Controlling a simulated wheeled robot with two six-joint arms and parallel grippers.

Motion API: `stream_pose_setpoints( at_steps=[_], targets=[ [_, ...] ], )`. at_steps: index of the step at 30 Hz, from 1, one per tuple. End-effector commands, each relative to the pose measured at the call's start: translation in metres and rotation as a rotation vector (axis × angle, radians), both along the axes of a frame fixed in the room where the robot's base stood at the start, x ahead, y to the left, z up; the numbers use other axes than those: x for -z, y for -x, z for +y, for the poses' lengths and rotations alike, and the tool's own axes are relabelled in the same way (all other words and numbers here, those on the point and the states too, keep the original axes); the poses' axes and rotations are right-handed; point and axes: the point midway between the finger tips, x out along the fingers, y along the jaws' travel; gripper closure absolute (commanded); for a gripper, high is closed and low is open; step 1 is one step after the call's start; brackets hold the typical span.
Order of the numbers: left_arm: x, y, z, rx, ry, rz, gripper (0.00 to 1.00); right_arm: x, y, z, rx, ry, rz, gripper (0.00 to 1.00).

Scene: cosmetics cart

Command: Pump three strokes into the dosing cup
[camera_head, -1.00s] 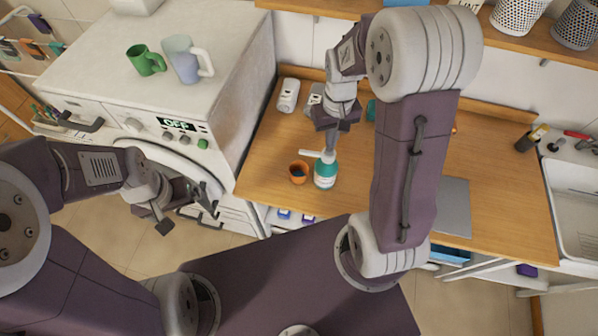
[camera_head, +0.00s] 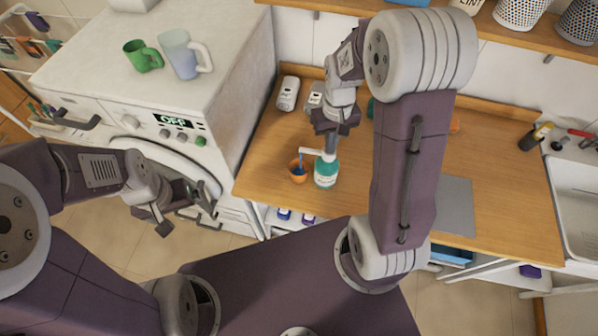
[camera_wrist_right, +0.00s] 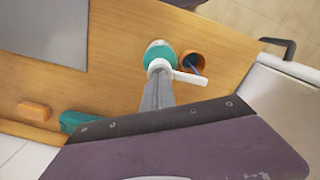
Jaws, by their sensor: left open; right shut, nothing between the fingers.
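The pump bottle (camera_head: 326,174), teal with a pale label and a white pump head, stands upright on the wooden counter. Its white spout points left over the orange dosing cup (camera_head: 298,172), and a blue stream runs from the spout into the cup. My right gripper (camera_head: 331,150) is shut and empty, its fingertips pressing on the pump head from above. In the right wrist view the fingers reach the white pump head (camera_wrist_right: 161,67), with the cup (camera_wrist_right: 190,58) beside the bottle. My left gripper (camera_head: 185,222) is open and empty in front of the washing machine, well away from the bottle.
The washing machine (camera_head: 150,95) stands left of the counter, with a green mug (camera_head: 143,57) and a pale blue mug (camera_head: 184,55) on top. White containers (camera_head: 288,94) stand behind the bottle. A grey mat (camera_head: 454,206) lies to the right, and a sink is at the far right.

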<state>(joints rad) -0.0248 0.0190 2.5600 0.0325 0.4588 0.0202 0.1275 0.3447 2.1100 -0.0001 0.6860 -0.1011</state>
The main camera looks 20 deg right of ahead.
Motion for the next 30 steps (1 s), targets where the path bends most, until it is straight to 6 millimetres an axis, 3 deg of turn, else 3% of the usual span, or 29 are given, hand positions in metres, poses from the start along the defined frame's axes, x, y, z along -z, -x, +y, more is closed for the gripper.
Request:
stream_pose_setpoints(
  at_steps=[8, 20, 30],
  targets=[
    [-0.003, 0.000, 0.000, 0.000, 0.000, 0.000, 0.07, -0.003, 0.000, 0.000, 0.000, 0.000, 0.002, 1.00],
    [-0.029, 0.000, 0.000, 0.000, 0.000, 0.000, 0.07, -0.031, 0.000, 0.000, 0.000, 0.000, 0.001, 1.00],
    [-0.028, 0.000, 0.000, 0.000, 0.000, 0.000, 0.07, -0.029, 0.000, 0.000, 0.000, 0.000, 0.001, 1.00]
  ],
)
